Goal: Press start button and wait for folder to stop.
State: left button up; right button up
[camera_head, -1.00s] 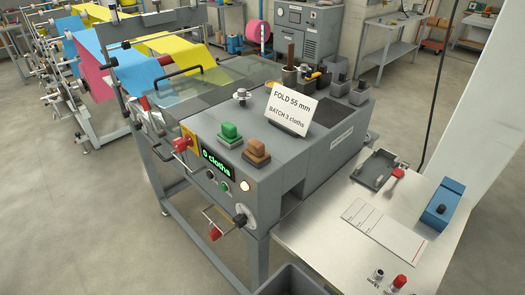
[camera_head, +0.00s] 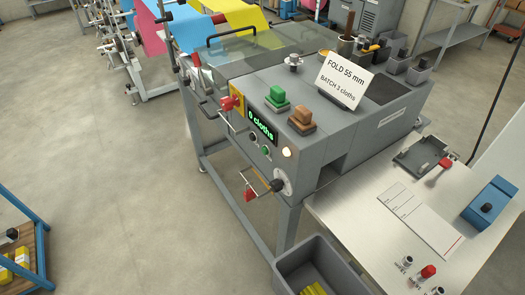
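The grey folder machine (camera_head: 355,128) stands in the middle of the head view. Its front panel has a display (camera_head: 262,125) reading "0 cloths". Below the display are a dark button (camera_head: 252,137) and a green button (camera_head: 265,149), with a lit pale lamp (camera_head: 287,152) to the right. A larger green block-shaped piece (camera_head: 277,97) and a brown one (camera_head: 302,117) sit on the top edge. A card (camera_head: 345,80) reads "FOLD 55 mm, BATCH 3 cloths". Neither of my grippers shows in the view.
A steel side table (camera_head: 350,222) at the right holds a ruled white card (camera_head: 420,220), a blue box (camera_head: 489,202) and small knobs. A grey bin (camera_head: 290,272) with yellow items stands below. A blue-framed cart (camera_head: 38,225) is at lower left. The floor left of the machine is clear.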

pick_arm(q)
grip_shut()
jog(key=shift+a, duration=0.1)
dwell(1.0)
